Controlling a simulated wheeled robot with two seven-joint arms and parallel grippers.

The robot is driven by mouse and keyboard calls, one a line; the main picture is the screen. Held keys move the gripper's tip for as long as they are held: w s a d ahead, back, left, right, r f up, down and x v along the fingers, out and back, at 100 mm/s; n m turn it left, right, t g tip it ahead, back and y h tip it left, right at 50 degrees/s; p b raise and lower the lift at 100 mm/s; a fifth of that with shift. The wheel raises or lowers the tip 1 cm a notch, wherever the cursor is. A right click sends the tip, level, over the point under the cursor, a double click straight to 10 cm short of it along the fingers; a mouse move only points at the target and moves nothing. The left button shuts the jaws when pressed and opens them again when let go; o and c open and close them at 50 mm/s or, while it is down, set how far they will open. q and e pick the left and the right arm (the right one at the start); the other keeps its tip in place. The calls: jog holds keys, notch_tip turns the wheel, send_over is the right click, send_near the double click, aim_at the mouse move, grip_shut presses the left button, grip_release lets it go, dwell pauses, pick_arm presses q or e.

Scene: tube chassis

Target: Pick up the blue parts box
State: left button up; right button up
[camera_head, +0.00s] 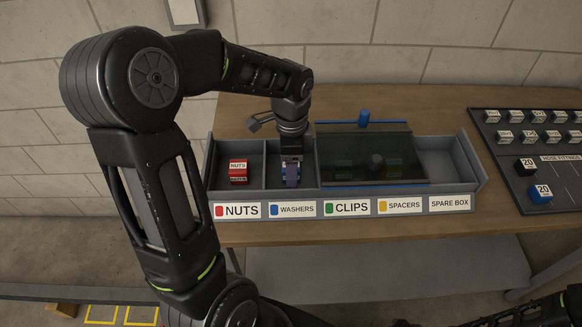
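The blue parts box (291,175) is in the washers compartment, second from the left in the grey parts tray (350,194). My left gripper (290,163) reaches down into that compartment from above, with its fingers at the box. The gripper hides much of the box. I cannot tell whether the fingers are closed on it or only around it. My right gripper is not in view.
A red nuts box (238,171) sits in the left compartment. A dark see-through cover (368,157) with a blue knob (364,118) spans the middle compartments. The spare box compartment (440,162) looks empty. A fittings board (530,150) with several small blocks lies at right.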

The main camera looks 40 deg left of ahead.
pick_arm(q)
jog(key=shift+f, duration=0.35)
dwell(0.3)
grip_shut()
dwell(0.6)
